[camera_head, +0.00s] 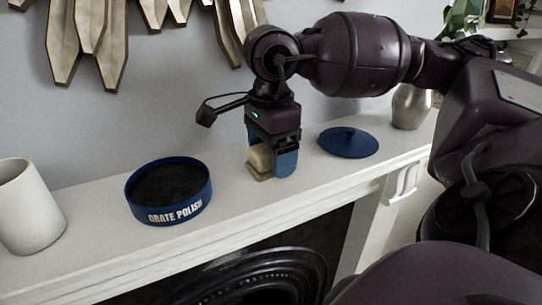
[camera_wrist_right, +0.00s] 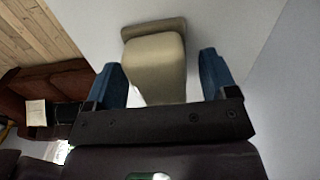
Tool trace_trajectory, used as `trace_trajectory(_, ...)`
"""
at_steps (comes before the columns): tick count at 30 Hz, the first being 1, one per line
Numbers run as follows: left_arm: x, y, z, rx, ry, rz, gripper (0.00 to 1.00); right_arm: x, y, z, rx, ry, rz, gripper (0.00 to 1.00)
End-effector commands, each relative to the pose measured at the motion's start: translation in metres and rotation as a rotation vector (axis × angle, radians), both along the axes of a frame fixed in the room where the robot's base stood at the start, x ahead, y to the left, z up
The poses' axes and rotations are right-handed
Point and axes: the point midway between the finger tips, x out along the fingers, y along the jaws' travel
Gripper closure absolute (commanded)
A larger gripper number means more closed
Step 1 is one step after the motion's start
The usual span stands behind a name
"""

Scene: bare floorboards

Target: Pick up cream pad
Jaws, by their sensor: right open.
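The cream pad (camera_head: 259,160) stands on the white mantel shelf and is partly hidden by my right gripper (camera_head: 274,165) in the head view. In the right wrist view the cream pad (camera_wrist_right: 156,62) has a rounded cream block on a wider, flat tan base. My right gripper (camera_wrist_right: 166,82) is open, with one blue finger on each side of the pad. My left gripper is not in either view.
A round blue tin marked "GRATE POLISH" (camera_head: 169,193) with dark contents sits left of the pad. Its blue lid (camera_head: 348,142) lies to the right. A white cup (camera_head: 27,207) and a silver vase (camera_head: 411,106) also stand on the mantel (camera_head: 95,237). The wall is close behind.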

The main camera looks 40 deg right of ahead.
Motion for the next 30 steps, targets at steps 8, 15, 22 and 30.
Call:
trace_trajectory(8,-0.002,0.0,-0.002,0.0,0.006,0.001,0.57,0.0,0.0,0.0,0.0,0.0,0.0,0.44)
trace_trajectory(15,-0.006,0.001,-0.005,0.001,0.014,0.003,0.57,0.0,0.0,0.0,0.0,0.0,0.0,0.68)
trace_trajectory(22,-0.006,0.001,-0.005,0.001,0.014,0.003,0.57,0.0,0.0,0.004,0.001,0.0,0.0,0.68)
trace_trajectory(30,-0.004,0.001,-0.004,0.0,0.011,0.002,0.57,0.001,0.001,0.046,0.001,-0.007,-0.001,0.68)
